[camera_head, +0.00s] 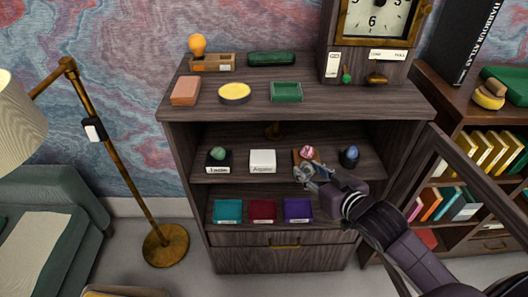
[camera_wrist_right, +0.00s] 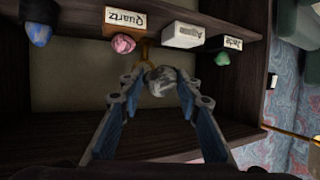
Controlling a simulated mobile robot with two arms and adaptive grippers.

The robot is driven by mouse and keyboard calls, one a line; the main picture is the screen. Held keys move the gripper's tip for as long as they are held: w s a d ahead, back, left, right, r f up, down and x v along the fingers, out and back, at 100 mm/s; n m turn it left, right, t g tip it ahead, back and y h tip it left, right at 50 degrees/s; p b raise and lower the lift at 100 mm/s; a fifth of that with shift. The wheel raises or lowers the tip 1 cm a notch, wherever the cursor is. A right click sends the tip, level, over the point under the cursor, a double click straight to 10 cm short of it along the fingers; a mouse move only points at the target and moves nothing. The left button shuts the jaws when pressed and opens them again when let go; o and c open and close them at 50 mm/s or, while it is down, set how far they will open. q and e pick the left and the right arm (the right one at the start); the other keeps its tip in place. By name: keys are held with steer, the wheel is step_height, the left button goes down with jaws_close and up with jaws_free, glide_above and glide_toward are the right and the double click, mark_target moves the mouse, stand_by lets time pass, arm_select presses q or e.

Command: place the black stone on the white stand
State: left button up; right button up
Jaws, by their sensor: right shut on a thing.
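My right gripper (camera_head: 306,172) reaches in from the lower right, in front of the middle shelf. It is shut on a mottled grey and dark stone, the likely black stone (camera_wrist_right: 162,82), which shows between the fingertips in the right wrist view. The white stand (camera_head: 262,156) is on the middle shelf, left of the gripper, with nothing on top. It also shows in the right wrist view (camera_wrist_right: 180,35), upside down, with a label that seems to read Agate. The held stone is apart from the stand. My left gripper is not in view.
A green stone (camera_head: 217,153) on a dark stand is to the left. A pink stone (camera_head: 306,152) on a brown stand and a blue stone (camera_head: 350,153) are to the right. Coloured trays (camera_head: 262,216) fill the shelf below. An open cabinet door (camera_head: 475,185) is at right.

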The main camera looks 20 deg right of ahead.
steer(key=p, duration=0.3)
glide_above(265, 160)
steer(key=shift+w+r, duration=0.1)
step_height(265, 160, down, 3)
steer(key=shift+r, duration=0.15)
steer(key=f, duration=0.4)
steer(key=shift+s, duration=0.2)
steer(key=shift+w+f, duration=0.1)
steer(key=shift+w, duration=0.1)
steer(key=shift+f, duration=0.15)
steer(key=o, duration=1.2)
steer(key=shift+f, duration=0.15)
